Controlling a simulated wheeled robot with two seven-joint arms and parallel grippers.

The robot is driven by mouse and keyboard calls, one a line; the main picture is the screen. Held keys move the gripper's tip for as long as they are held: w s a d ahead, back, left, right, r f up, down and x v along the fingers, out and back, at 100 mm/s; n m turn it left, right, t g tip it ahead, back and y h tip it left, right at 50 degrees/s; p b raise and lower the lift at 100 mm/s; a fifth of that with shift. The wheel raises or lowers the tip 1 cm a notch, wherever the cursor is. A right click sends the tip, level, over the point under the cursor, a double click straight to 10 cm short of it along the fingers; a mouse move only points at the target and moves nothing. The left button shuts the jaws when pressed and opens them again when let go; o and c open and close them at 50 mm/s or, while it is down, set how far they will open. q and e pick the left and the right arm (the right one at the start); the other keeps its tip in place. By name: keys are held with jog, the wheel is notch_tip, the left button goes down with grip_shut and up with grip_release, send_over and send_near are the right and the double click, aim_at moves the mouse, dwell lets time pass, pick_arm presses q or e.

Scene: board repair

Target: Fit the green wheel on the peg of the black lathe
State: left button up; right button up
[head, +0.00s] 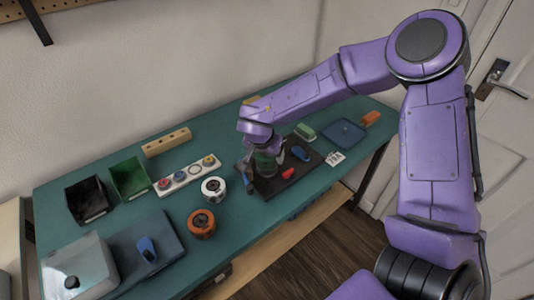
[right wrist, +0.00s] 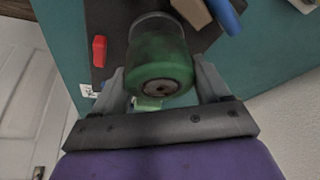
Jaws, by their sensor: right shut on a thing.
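The green wheel (right wrist: 158,68) is between the two fingers of my right gripper (right wrist: 161,82) in the right wrist view, with a dark hole in the face towards the camera. A grey round part (right wrist: 150,26) shows at its far end; I cannot tell whether it belongs to the wheel. In the head view my right gripper (head: 265,150) is over the black board (head: 270,188), with the wheel (head: 265,164) below it, partly hidden. I take this board to be the black lathe. I cannot see its peg or whether the wheel touches it. My left gripper is not in view.
A blue tray (head: 344,131) lies to the right. Bare teal table (head: 245,228) shows in front.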

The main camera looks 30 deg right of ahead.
jog(key=shift+f, duration=0.3)
jog(key=shift+f, duration=0.5)
dwell(0.4)
jog(key=shift+p, duration=0.45)
jog(key=shift+f, duration=0.2)
dwell(0.6)
jog(key=o, duration=1.1)
